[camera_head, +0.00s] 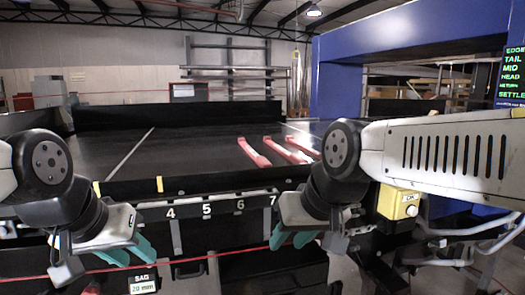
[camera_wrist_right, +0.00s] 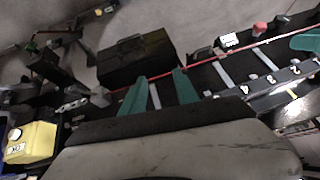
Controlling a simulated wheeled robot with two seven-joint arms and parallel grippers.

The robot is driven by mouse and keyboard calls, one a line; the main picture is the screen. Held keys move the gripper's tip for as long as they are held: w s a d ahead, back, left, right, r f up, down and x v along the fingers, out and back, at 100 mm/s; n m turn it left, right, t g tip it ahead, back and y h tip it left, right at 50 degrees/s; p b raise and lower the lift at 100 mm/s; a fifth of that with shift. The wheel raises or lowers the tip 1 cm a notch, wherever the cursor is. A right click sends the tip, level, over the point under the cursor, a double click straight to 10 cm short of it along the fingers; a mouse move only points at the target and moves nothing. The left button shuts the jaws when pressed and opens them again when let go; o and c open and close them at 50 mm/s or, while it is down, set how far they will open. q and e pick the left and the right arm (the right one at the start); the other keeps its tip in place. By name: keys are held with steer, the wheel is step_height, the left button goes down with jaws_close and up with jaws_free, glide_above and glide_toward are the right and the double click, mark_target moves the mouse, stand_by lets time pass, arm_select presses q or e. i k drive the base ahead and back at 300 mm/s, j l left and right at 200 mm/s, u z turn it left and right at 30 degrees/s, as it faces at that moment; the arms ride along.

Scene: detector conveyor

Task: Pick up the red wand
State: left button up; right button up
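Several red bars (camera_head: 253,152) lie side by side on the dark conveyor belt (camera_head: 190,148) in the head view, beyond its numbered front edge. I cannot tell whether one of them is the red wand. My left gripper (camera_head: 128,251) is low at the left, in front of the belt edge, with its teal fingers apart and nothing visible between them. My right gripper (camera_head: 292,237) hangs below the front edge, nearer the bars but lower. In the right wrist view its teal fingers (camera_wrist_right: 160,90) are apart and empty. A small red piece (camera_wrist_right: 260,27) shows at the upper right there.
A thin red cord (camera_head: 215,254) runs along the conveyor's front. A small SAG display (camera_head: 143,284) is below my left gripper. A yellow box (camera_head: 398,203) is right of my right gripper. A dark case (camera_wrist_right: 138,58) is on the floor. A blue frame (camera_head: 338,75) stands right.

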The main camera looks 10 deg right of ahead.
mark_target(308, 148)
steer(key=l+u, duration=0.3)
steer(key=l, duration=0.2)
steer(key=l+u, duration=0.35)
steer(key=k+l+u, duration=0.3)
steer(key=l, duration=0.2)
steer(key=i+l, duration=0.05)
steer(key=i, duration=0.05)
